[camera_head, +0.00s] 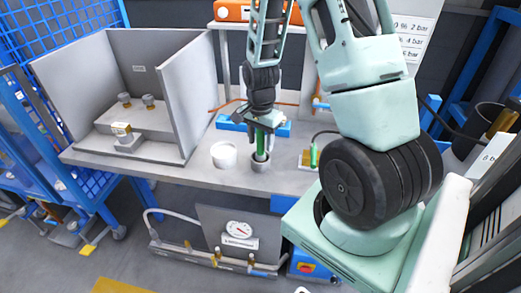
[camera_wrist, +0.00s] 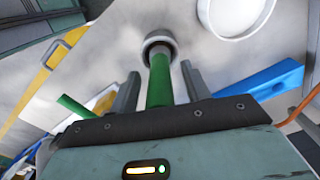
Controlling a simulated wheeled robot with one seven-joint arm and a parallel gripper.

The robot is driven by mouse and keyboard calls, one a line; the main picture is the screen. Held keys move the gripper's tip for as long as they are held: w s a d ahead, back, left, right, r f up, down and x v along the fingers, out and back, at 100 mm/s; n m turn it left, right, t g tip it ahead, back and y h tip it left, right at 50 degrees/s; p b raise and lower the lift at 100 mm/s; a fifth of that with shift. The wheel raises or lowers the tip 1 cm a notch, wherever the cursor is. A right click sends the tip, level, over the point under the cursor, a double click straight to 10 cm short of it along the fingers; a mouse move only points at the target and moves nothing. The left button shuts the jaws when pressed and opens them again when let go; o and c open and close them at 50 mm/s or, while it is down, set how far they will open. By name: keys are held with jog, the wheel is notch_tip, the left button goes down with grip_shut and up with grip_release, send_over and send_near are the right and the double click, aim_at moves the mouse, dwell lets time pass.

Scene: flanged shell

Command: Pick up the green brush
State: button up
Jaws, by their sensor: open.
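The green brush (camera_head: 260,145) stands upright in a small grey cup (camera_head: 260,168) on the grey bench. My gripper (camera_head: 263,132) points down over the cup, around the upper part of the brush. In the wrist view the green brush (camera_wrist: 159,85) lies between my two grey fingers (camera_wrist: 160,80), with a gap on each side. The far end of the brush goes into the round cup (camera_wrist: 150,40). My gripper is open and does not visibly press on the brush. The brush's lower end is hidden inside the cup.
A white round dish (camera_head: 224,156) stands just left of the cup. A blue tray (camera_head: 282,129) lies behind. Another green upright item (camera_head: 314,155) stands to the right by a yellowish block. A grey-walled booth (camera_head: 180,85) fills the bench's left side.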

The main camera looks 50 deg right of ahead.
grip_shut()
jog(key=shift+r, duration=0.1)
notch_tip(320, 180, up, 10)
jog(key=shift+f+b, duration=0.1)
jog(key=shift+b, duration=0.35)
